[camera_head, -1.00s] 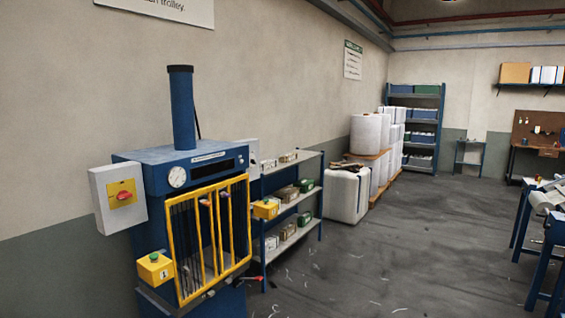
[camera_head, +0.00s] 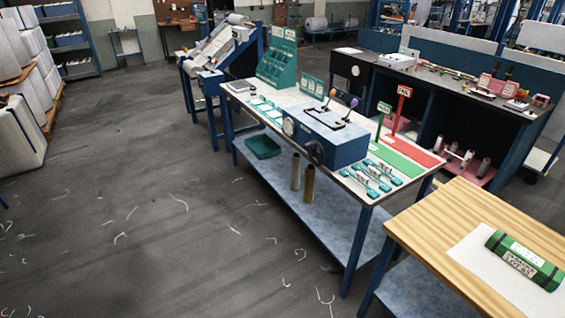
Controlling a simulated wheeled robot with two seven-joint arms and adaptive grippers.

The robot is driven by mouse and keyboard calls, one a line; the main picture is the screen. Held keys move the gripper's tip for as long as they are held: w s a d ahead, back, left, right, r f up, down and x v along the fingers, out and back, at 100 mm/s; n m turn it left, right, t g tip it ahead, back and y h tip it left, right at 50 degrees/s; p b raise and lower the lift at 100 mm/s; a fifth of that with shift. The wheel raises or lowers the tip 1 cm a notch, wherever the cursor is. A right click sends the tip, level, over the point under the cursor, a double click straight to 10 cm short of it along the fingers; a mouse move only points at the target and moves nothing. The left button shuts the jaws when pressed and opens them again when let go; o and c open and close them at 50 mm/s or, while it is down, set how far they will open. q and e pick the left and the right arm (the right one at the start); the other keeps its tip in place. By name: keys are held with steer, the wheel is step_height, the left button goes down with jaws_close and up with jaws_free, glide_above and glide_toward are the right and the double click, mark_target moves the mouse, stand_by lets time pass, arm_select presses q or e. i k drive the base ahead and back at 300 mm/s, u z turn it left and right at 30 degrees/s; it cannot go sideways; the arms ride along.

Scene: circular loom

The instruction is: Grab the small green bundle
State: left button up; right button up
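A small green bundle (camera_head: 525,259) with pale printed labels and dark bands lies at the lower right in the head view. It rests on a white sheet (camera_head: 482,262) on a table with a light wooden top (camera_head: 428,221). Nothing covers the bundle. Neither of my grippers shows in this view.
A blue-framed workbench (camera_head: 372,207) stands left of the wooden table, carrying a blue device (camera_head: 325,136), green and red strips and several teal parts. Open grey floor (camera_head: 150,210), strewn with pale scraps, lies at the left.

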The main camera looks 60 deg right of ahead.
mark_target(549, 277)
steer(key=z, duration=3.65)
